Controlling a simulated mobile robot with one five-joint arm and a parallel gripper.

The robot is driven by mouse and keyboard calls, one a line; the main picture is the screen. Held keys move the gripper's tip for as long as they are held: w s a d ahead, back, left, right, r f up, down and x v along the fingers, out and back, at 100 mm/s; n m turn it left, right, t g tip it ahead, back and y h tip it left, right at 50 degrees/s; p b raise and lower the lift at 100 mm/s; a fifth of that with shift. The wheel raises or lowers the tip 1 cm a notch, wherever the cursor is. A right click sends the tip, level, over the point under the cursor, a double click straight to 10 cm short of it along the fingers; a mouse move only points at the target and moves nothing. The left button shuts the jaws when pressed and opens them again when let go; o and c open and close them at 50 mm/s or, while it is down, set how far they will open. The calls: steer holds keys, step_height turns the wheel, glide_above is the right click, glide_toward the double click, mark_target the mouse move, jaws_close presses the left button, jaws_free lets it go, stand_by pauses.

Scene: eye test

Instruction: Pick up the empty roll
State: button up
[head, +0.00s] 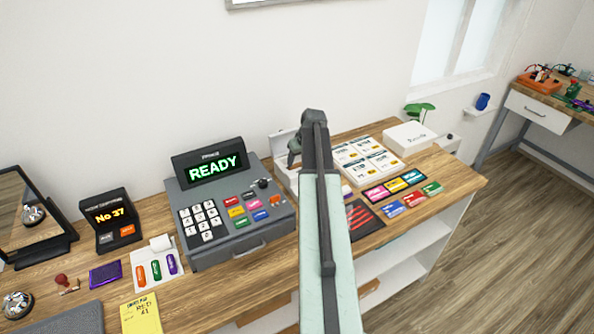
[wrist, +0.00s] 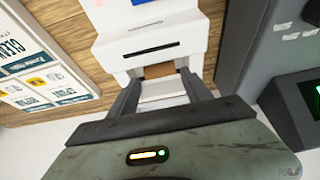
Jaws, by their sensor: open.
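In the wrist view, a small brown cardboard piece (wrist: 158,71), which looks like the empty roll, shows in an opening of the white printer (wrist: 150,27). Only part of it is visible. My gripper (wrist: 163,84) is open, its two dark fingers pointing at the printer, one on each side of the brown piece; I cannot tell whether they touch it. In the head view, my gripper (head: 294,150) is at the printer (head: 283,143), behind my arm, which hides much of it. The roll cannot be made out there.
The grey cash register (head: 228,200) stands left of my arm, close to the printer. Price cards (head: 367,160) and coloured cards (head: 395,187) lie to the right. A white box (head: 408,138) stands at the back right.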

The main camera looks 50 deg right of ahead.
mark_target(297, 166)
steer(key=b+x, duration=0.3)
steer(key=x, duration=0.1)
steer(key=shift+f, duration=0.4)
steer(key=shift+r, duration=0.2)
steer(key=c, duration=1)
